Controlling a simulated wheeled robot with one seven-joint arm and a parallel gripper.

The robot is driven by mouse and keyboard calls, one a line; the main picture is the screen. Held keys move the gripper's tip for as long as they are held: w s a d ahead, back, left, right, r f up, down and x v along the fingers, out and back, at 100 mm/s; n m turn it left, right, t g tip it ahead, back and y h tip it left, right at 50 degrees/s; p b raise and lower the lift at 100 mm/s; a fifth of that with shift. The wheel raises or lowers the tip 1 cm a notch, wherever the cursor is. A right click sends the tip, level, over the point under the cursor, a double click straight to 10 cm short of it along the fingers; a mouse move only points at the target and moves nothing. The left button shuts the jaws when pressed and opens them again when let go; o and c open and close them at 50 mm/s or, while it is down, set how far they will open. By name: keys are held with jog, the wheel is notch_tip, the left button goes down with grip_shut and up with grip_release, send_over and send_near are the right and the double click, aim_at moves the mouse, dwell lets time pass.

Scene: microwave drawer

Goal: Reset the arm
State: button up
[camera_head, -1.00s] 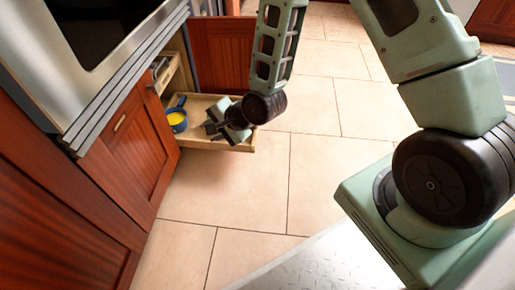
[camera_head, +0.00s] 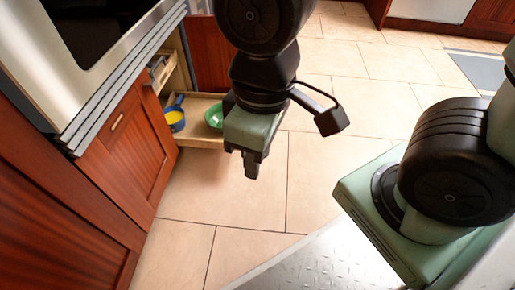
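My gripper (camera_head: 250,170) hangs pointing down in the upper middle of the head view, above the floor and just right of the pulled-out drawer. Its fingers show only edge-on and dark, so I cannot tell whether they are open or shut. I see nothing held below the fingertips. My arm rises from the gripper out of the top of the picture.
A wooden drawer (camera_head: 203,142) stands out of the cabinet, holding a blue pan (camera_head: 174,117) with yellow inside and a green bowl (camera_head: 215,117). A microwave (camera_head: 110,75) sits above a red cabinet door (camera_head: 125,150). The tiled floor (camera_head: 325,175) is clear.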

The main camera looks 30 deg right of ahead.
jog(key=shift+r, duration=0.1)
notch_tip(320, 180, up, 51)
jog(key=p, duration=5.1)
jog(key=shift+r, duration=0.15)
